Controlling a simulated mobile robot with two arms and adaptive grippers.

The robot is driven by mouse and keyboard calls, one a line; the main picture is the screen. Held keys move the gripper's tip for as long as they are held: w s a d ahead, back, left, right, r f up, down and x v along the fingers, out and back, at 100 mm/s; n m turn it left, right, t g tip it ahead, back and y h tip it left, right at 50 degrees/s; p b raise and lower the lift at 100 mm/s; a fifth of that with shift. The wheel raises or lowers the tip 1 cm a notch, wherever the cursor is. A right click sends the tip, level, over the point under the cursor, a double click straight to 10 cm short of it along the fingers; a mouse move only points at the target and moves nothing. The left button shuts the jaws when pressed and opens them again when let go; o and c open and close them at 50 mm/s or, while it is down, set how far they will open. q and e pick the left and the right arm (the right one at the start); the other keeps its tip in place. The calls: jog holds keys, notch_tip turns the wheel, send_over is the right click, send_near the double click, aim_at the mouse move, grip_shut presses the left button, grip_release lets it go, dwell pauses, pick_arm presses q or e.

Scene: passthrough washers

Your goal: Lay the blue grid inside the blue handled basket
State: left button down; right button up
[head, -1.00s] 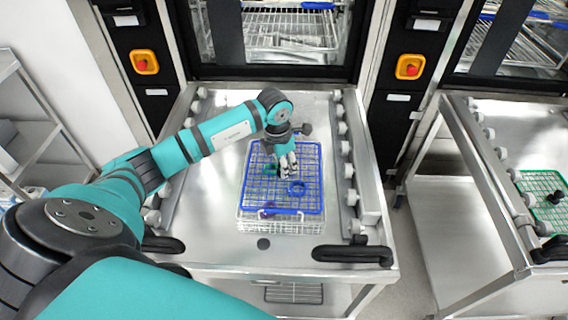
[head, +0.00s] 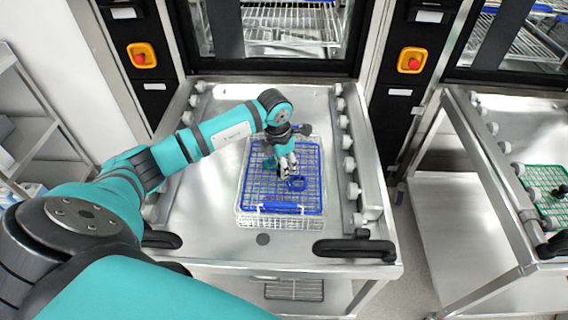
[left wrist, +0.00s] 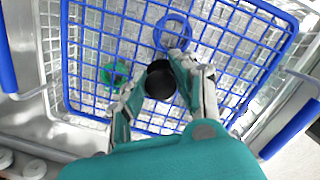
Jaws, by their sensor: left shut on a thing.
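The blue grid (head: 310,172) is a flat blue-framed mesh with a blue ring (head: 296,184) and a black knob (left wrist: 160,80) on it. My left gripper (head: 287,168) is shut on the grid at its middle, by the knob. The white wire basket (head: 280,223) with blue handles (left wrist: 292,128) is directly under the grid on the steel table. The grid lies within the basket's outline, about level; I cannot tell whether it rests on the contents or bottom. A green ring (left wrist: 115,73) shows in the left wrist view near the grid's left side. My right gripper is out of view.
The steel table (head: 210,215) has roller rails on both sides and black handles (head: 355,249) in front. Washer doors stand behind it. A second trolley at right carries a green grid (head: 548,187). The table around the basket is clear.

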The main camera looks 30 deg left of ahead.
pick_arm(q)
jog(key=shift+f+b, duration=0.75)
jog(key=shift+f, duration=0.35)
jog(key=shift+f, duration=0.15)
jog(key=c, duration=1)
grip_release()
jog(key=shift+o, duration=0.2)
notch_tip(320, 180, up, 15)
jog(key=p, duration=0.9)
